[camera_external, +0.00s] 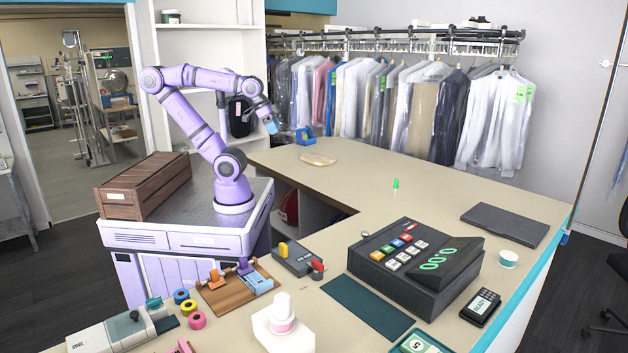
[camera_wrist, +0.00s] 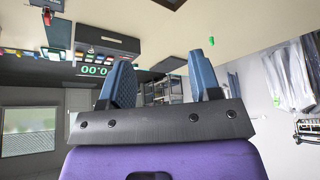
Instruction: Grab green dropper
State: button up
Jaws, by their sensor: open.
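The green dropper (camera_external: 396,185) stands upright on the beige counter (camera_external: 350,200), toward the middle right in the external view. It is small, with a green top and a pale lower part. In the wrist view a small green thing, likely the dropper (camera_wrist: 211,41), shows just above the right finger tip. My gripper (camera_external: 270,126) is up in the air left of the dropper and well apart from it. In the wrist view my gripper's two blue fingers (camera_wrist: 165,80) are spread wide with nothing between them.
The cash register (camera_external: 415,268) stands on the counter nearer the camera than the dropper. A dark flat case (camera_external: 504,225) lies to its right. Bagged garments (camera_external: 400,110) hang behind. Counter around the dropper is clear.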

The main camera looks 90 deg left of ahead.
jog(key=n+y, duration=0.1)
jog(key=n, duration=0.1)
send_over(396, 180)
jog(key=s+d, duration=0.7)
jog(key=s, duration=0.5)
notch_tip(396, 180, down, 10)
jog(key=r, duration=0.1)
jog(key=shift+n+g, duration=0.4)
jog(key=shift+w+a+r+x, duration=0.35)
jog(key=shift+a+x, duration=0.55)
jog(key=shift+x, duration=3.7)
jog(key=shift+w+a+r+x, duration=0.2)
jog(key=shift+w+a+x, duration=0.55)
jog(key=shift+x, duration=3.8)
jog(key=shift+w+a+r+x, duration=0.3)
jog(key=shift+a+x, duration=0.8)
jog(key=shift+x, duration=3.5)
jog(key=shift+c, duration=0.2)
